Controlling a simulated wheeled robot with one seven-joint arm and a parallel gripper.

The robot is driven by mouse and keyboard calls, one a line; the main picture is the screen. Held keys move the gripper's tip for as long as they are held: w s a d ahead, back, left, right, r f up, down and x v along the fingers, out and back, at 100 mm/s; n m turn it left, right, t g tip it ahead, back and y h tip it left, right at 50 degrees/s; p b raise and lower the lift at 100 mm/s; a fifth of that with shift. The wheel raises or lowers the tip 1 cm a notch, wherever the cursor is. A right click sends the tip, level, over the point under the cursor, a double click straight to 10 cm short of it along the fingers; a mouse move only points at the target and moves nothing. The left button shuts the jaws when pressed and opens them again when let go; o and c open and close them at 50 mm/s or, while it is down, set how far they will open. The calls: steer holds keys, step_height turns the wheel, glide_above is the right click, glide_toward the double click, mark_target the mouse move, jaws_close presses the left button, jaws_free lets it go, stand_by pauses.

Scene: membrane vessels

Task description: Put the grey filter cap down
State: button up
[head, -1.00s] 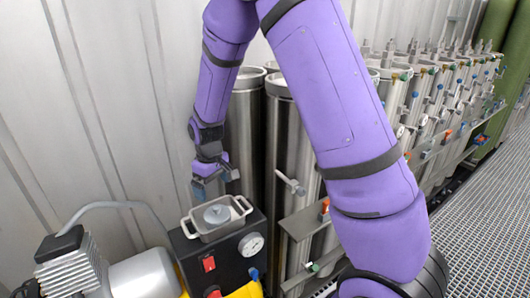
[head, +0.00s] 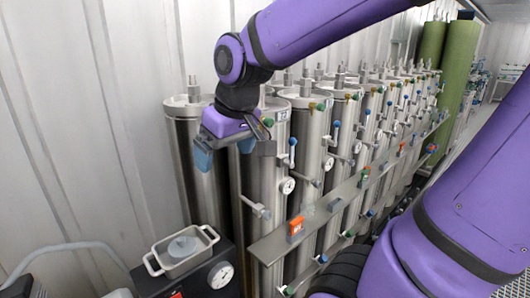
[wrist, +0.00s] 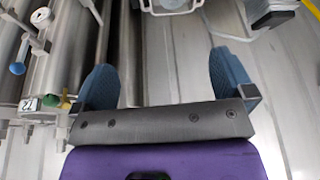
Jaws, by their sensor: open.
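The grey filter cap (head: 182,247), a round disc with a small knob on top, sits in a shallow metal tray with two handles (head: 207,252) at the lower left of the head view. My gripper (head: 226,160) is open, with its blue finger pads apart and nothing between them. It is above and to the right of the tray, in front of the steel vessels, not touching the cap. In the wrist view my gripper (wrist: 164,70) shows an empty gap, and part of the tray (wrist: 196,5) shows at the top edge.
The tray stands on a black box with a gauge (head: 220,275). A row of tall steel vessels (head: 267,180) with valves and gauges stands close by my gripper. A metal ledge (head: 270,247) runs in front of them. Green cylinders (head: 459,75) stand at the far end.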

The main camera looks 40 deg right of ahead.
steer(key=s+d+r+m+t, duration=0.1)
steer(key=s+r, duration=0.1)
steer(key=s, duration=0.8)
steer(key=shift+d+r+h, duration=0.15)
steer(key=shift+r+h, duration=0.1)
steer(key=shift+h, duration=0.05)
